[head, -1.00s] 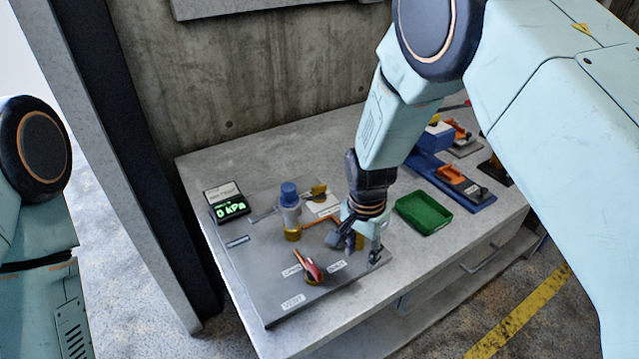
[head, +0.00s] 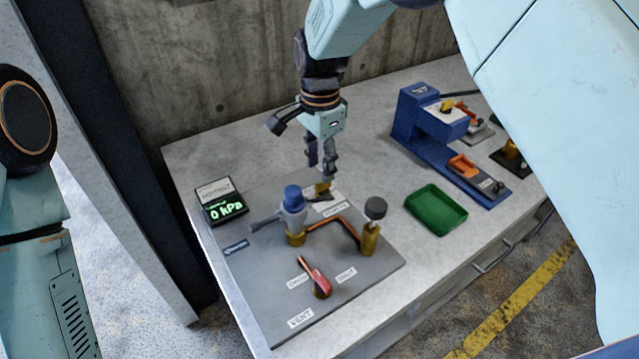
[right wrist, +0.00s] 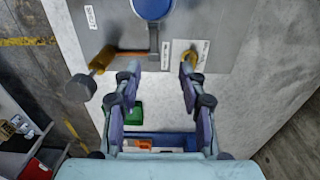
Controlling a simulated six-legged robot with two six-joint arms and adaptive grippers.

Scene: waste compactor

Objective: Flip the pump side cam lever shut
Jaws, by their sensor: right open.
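The coupling (head: 294,212) stands on the grey panel with a blue cap (head: 292,192). One grey lever (head: 266,221) sticks out to its left. In the right wrist view a grey lever (right wrist: 153,38) points from the blue cap toward my gripper. I cannot tell for sure which lever is the pump side one. My right gripper (head: 320,172) is open and empty, fingers down, behind and right of the coupling, close to a brass piece (head: 322,187). In the right wrist view its fingers (right wrist: 158,72) are apart, with the lever's end just beyond the gap. My left gripper is out of view.
A black-knobbed brass post (head: 370,232) joins the coupling by a copper pipe. A red-handled vent valve (head: 319,280) is in front. A 0 kPa display (head: 222,203) stands left, a green tray (head: 436,213) right, a blue fixture (head: 430,135) farther back. The wall is behind.

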